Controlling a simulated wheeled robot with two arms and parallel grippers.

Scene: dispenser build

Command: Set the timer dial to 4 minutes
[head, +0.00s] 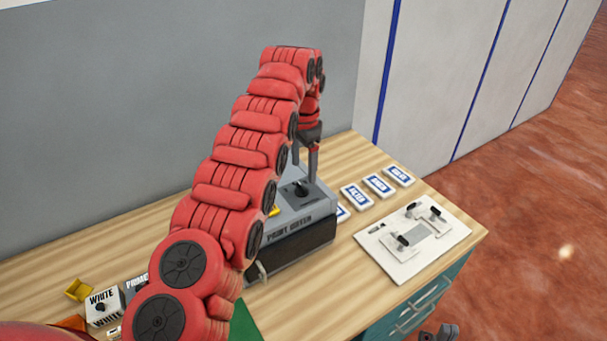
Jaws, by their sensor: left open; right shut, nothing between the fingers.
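The timer dial (301,189) is a small black knob on the top of a grey machine (312,212) with "PAINT" lettering on its front edge. My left gripper (304,178) points down at the dial from above, its two grey fingers apart, one to each side of the knob as seen here. I cannot tell whether they touch it. The dial's marks and pointer are too small to read. My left arm hides the left part of the machine. My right gripper (446,331) shows only in part at the bottom edge, beyond the table front, shut and empty.
Several white-and-blue labelled cards (376,184) lie right of the machine. A white plate (415,240) with black-handled parts sits near the table's right edge. A "WHITE" box (103,305) and a yellow piece (79,289) stand at lower left. A grey wall rises behind.

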